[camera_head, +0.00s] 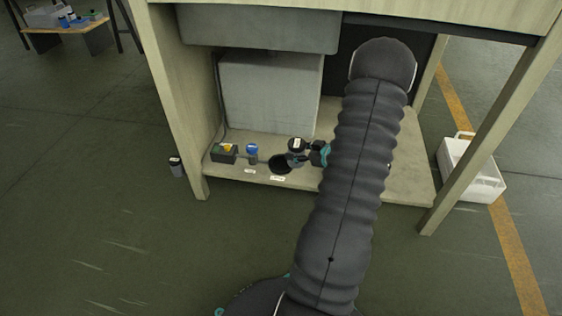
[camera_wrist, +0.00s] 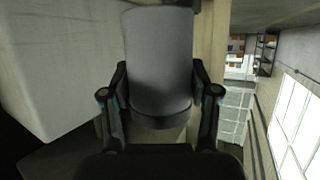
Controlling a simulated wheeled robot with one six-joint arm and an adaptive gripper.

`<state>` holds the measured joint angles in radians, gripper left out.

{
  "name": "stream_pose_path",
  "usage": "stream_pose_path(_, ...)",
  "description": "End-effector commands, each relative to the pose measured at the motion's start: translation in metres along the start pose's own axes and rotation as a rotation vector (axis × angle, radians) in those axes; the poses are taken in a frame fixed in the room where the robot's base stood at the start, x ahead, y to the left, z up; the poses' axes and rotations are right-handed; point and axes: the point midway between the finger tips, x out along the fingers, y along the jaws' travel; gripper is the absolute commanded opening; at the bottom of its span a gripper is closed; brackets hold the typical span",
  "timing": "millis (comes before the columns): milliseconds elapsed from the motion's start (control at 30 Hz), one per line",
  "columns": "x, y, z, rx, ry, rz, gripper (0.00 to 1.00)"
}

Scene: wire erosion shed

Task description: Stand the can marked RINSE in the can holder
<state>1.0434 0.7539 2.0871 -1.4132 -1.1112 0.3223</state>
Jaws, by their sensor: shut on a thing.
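My gripper (camera_head: 316,153) is shut on a grey can (camera_wrist: 160,60), low over the shelf under the bench. In the wrist view the can fills the space between the two fingers. In the head view the held can (camera_head: 296,146) shows a dark top with a white label; its lettering is too small to read. A black round open holder (camera_head: 280,164) stands at the shelf's front, just left of and in front of the held can. They overlap in the picture, and I cannot tell whether they touch. My arm hides the shelf to the right.
A blue-topped can (camera_head: 252,150) and a dark green box (camera_head: 223,152) stand left on the shelf (camera_head: 230,172). Another labelled can (camera_head: 176,167) stands on the floor outside the left leg. A white crate (camera_head: 470,172) is right. Bench legs flank the opening; a grey tank (camera_head: 270,92) stands behind.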

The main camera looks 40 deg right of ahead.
Motion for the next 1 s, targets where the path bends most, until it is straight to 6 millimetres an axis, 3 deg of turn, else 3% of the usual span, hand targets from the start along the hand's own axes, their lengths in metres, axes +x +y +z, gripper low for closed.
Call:
stream_pose_path(300, 0.071, 0.020, 0.014, -0.001, 0.001, -0.003, 0.15)
stream_pose_path(500, 0.104, 0.031, 0.019, -0.001, 0.001, -0.001, 0.15)
stream_pose_path(733, 0.116, 0.035, 0.023, 0.000, 0.001, 0.000, 0.15)
stream_pose_path(1000, 0.129, 0.035, 0.055, 0.001, 0.000, 0.000, 0.15)
